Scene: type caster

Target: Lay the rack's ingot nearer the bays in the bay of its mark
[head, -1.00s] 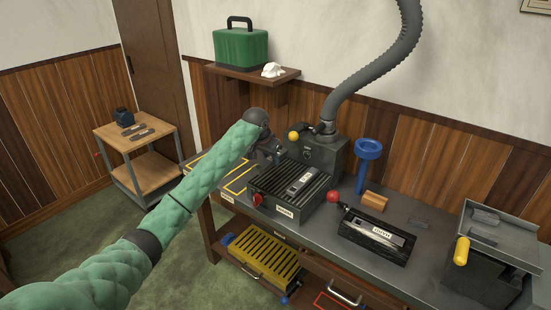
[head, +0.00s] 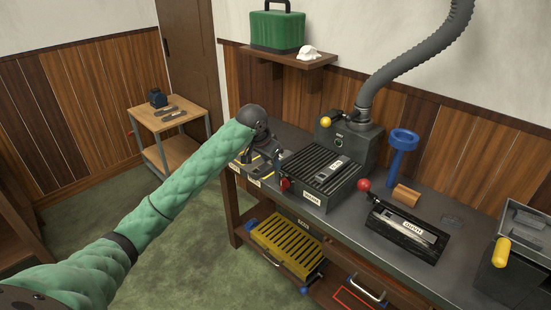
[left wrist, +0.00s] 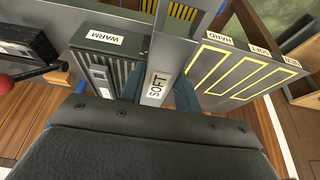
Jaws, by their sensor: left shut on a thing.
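My left gripper (head: 274,158) is shut on a grey ingot, and the wrist view shows this ingot (left wrist: 162,62) between the blue fingertips with a SOFT label facing the camera. The gripper is just left of the dark ribbed rack (head: 310,189), near the yellow-outlined bays (head: 254,172). In the left wrist view the bays (left wrist: 240,78) lie right of the held ingot, with tags HARD, SOFT and a third I cannot read clearly. A second ingot (head: 335,170) lies on the rack, whose tag reads WARM in the wrist view. My right gripper is not in view.
A black box with a red-knobbed lever (head: 405,231) stands right of the rack. Behind the rack are a dark machine with a hose (head: 348,140) and a blue stand (head: 402,150). A yellow slatted tray (head: 287,245) sits below the bench. A side table (head: 168,116) stands at the left.

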